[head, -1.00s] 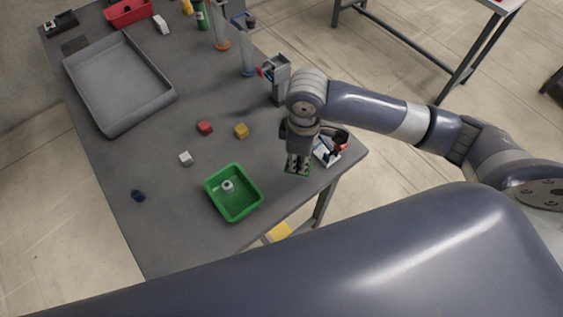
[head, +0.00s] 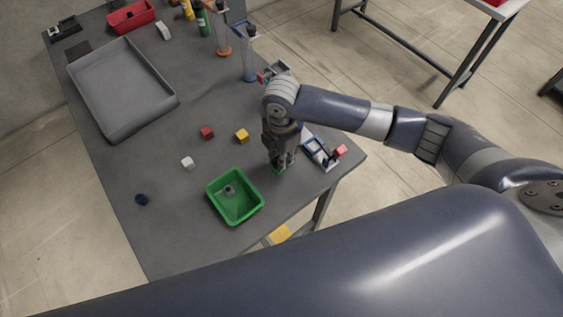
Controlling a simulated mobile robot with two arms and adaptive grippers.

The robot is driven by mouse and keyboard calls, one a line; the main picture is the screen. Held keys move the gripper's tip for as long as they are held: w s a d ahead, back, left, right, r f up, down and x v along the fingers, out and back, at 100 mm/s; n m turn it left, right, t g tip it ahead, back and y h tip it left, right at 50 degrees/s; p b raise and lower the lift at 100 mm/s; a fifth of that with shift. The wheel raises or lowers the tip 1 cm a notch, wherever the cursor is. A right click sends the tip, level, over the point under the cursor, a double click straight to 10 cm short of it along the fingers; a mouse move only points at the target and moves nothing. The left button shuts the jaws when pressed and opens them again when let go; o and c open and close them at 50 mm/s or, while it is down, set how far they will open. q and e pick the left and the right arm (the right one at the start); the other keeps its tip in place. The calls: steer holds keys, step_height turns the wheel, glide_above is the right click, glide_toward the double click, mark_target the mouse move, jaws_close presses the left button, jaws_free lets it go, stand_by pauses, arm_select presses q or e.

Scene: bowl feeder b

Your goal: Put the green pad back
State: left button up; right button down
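My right gripper (head: 281,167) points down over the front right part of the grey table, just right of the green tray. A small patch of green, the green pad (head: 277,171), shows at its fingertips. The fingers seem closed on the pad, which is mostly hidden by them. I cannot tell whether the pad touches the table. My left gripper is not in view.
The green tray (head: 248,212) holds a small grey piece. A blue-and-white fixture (head: 318,151) with a red block (head: 341,150) stands right of the gripper. Red (head: 207,133), yellow (head: 242,136) and white (head: 187,162) cubes lie left. A large grey tray (head: 150,127) is farther back.

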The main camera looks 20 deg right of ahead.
steer(key=shift+f, duration=0.4)
step_height(320, 180, down, 3)
steer(key=shift+f+p, duration=0.2)
steer(key=shift+p, duration=0.1)
steer(key=c, duration=1.5)
jaws_free()
steer(key=shift+f, duration=0.15)
step_height(320, 180, up, 12)
steer(key=shift+r+b, duration=0.2)
steer(key=shift+b, duration=0.5)
steer(key=shift+s+a+f, duration=0.1)
